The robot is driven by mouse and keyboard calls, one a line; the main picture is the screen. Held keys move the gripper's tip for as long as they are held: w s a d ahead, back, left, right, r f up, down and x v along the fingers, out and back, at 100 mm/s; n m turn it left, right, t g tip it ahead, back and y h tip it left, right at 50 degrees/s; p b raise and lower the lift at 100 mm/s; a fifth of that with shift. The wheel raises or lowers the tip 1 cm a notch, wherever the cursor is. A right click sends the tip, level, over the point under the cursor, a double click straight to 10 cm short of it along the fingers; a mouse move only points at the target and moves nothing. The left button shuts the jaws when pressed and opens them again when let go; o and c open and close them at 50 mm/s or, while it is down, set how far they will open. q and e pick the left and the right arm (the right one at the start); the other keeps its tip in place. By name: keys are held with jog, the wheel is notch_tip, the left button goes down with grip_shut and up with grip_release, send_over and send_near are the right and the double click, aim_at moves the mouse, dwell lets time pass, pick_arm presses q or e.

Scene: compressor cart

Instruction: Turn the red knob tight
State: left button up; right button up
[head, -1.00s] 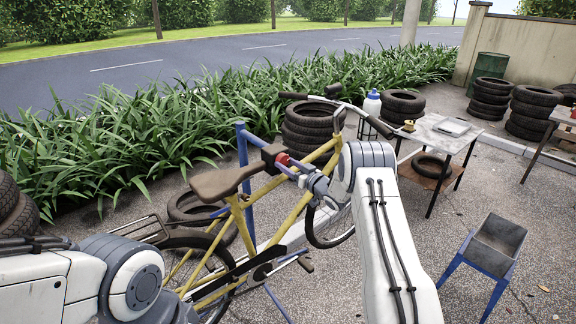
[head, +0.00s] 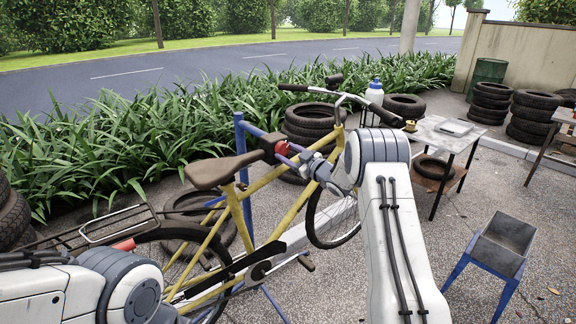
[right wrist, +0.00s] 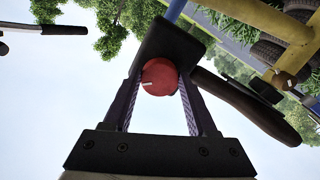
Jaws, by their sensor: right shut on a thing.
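The red knob (head: 282,148) sits on the dark clamp (head: 268,146) of a blue repair stand (head: 241,165), beside the yellow bicycle frame. My right gripper (head: 290,155) reaches the knob from the lower right. In the right wrist view the round red knob (right wrist: 160,77) shows a short white mark on its left side. It sits between the far ends of my right gripper's two fingers (right wrist: 160,88), which are shut on it. The dark clamp (right wrist: 176,45) is just beyond. My left arm shows at the lower left, with its gripper out of view.
The yellow bicycle (head: 262,182), with saddle (head: 222,170) and handlebar (head: 335,93), hangs close around the knob. A metal table (head: 447,132), stacked tyres (head: 310,118) and a blue-legged tray stand (head: 500,243) are farther off. Pavement at right is partly clear.

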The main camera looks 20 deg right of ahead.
jog(key=n+b, duration=0.8)
jog(key=b, duration=0.2)
jog(key=shift+d+f, duration=0.1)
jog(key=shift+f, duration=0.05)
jog(key=shift+r+n+b, duration=0.2)
jog(key=shift+n+b, duration=0.9)
jog(key=shift+b, duration=0.2)
jog(key=o, duration=1.4)
jog(key=shift+c, duration=0.2)
jog(key=shift+r, duration=0.1)
jog(key=b+v, duration=0.1)
jog(key=v, duration=0.9)
jog(key=shift+s+b, duration=0.2)
jog(key=shift+b, duration=0.1)
